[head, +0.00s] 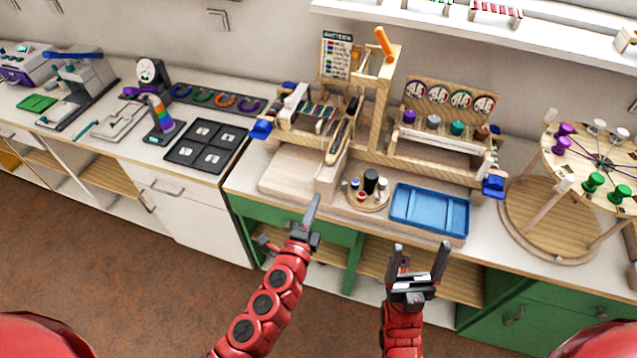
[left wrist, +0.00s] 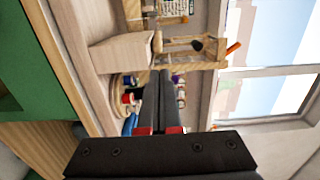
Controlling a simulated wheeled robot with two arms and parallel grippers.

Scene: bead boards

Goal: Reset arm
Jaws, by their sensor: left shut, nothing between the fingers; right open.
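My left gripper (head: 311,214) is shut and empty in the head view. It is in front of the workbench's front edge, near the wooden block and the small round tray. In the left wrist view its closed fingers (left wrist: 160,95) point toward the round tray. My right gripper (head: 420,258) is open and empty, with its fingers pointing up. It is in front of the bench, below the blue tray (head: 398,227). Both red arms reach up from the bottom of the head view. Neither gripper touches an object that I can see.
A wooden rack (head: 376,115) with tools and spools stands on the bench. A small round tray (head: 352,199) holds little containers. A black four-part board (head: 183,152) lies to the left, and a round wooden stand (head: 545,228) to the right. Open floor (head: 130,280) lies at left.

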